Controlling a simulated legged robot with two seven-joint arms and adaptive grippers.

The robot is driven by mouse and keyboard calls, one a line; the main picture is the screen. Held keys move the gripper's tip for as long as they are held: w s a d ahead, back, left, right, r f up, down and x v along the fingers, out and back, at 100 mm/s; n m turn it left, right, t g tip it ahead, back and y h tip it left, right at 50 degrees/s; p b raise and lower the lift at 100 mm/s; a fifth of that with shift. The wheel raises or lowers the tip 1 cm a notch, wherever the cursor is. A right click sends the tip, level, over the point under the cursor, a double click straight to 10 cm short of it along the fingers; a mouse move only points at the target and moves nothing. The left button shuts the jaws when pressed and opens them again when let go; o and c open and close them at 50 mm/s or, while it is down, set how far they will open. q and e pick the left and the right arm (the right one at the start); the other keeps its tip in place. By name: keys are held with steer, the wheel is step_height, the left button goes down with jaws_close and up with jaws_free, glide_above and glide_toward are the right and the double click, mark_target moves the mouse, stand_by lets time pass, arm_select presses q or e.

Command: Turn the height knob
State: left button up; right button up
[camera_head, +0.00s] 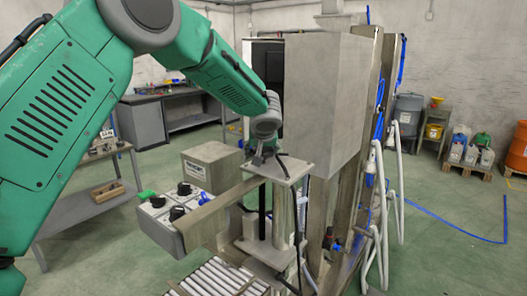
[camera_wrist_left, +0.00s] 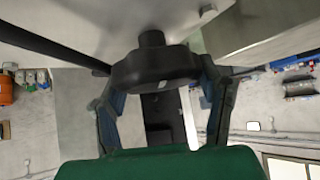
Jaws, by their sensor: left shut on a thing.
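The height knob (camera_wrist_left: 152,68) is a black, round, lobed knob on a short stem under a pale metal surface in the left wrist view. My left gripper (camera_wrist_left: 158,77) has a finger on each side of the knob and is shut on it. In the head view my left gripper (camera_head: 262,157) is at the metal plate on top of the machine's post (camera_head: 283,168). The knob is hidden there by the gripper and arm. My right gripper is in neither view.
A grey control box (camera_head: 162,232) with several black knobs and a green button stands left of the post. Metal rollers (camera_head: 215,280) lie below. A tall metal cabinet (camera_head: 325,100) rises close on the right. A dark cable hangs beside the post.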

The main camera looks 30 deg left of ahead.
arm_select(q)
steer(key=shift+f, duration=0.15)
steer(key=shift+d+n+g+y+b, duration=0.15)
steer(key=shift+n+g+y+b, duration=0.5)
steer(key=shift+n+b, duration=0.6)
steer(key=shift+n+g+y, duration=0.45)
steer(key=shift+n, duration=0.4)
steer(key=shift+s+n+g+y+p, duration=0.1)
steer(key=shift+n+g+y+p, duration=0.3)
steer(key=shift+n+g, duration=0.55)
steer(key=shift+n+g+p, duration=0.65)
steer(key=shift+n, duration=0.6)
